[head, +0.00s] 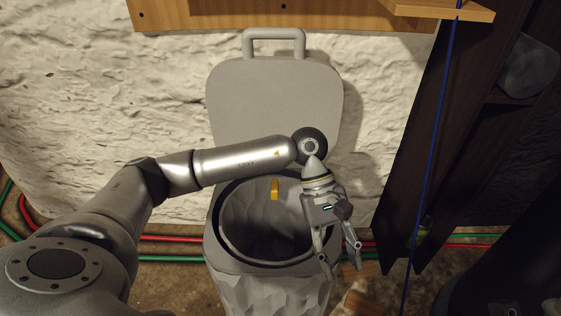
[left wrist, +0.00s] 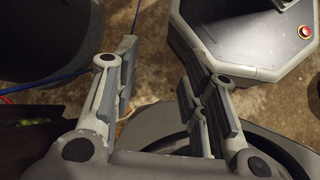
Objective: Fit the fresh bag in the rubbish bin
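The grey rubbish bin (head: 213,240) stands open in the middle of the head view, with its lid (head: 270,100) raised against the wall. Its inside (head: 255,225) looks grey and folded, and the outside below the rim looks crumpled. I cannot tell how much of this is bag. A small yellow piece (head: 275,188) shows at the back inner wall. My left gripper (head: 343,268) is open and empty over the bin's right front rim, fingers pointing down. In the left wrist view its fingers (left wrist: 163,85) are apart, with part of the bin's curved rim (left wrist: 285,150) below. My right gripper is out of view.
A dark shelf unit (head: 425,130) and a blue cord (head: 433,150) stand right of the bin. A dark rounded container (head: 500,270) is at the lower right. Red and green hoses (head: 170,238) run along the wall. A wooden shelf (head: 440,8) juts out above.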

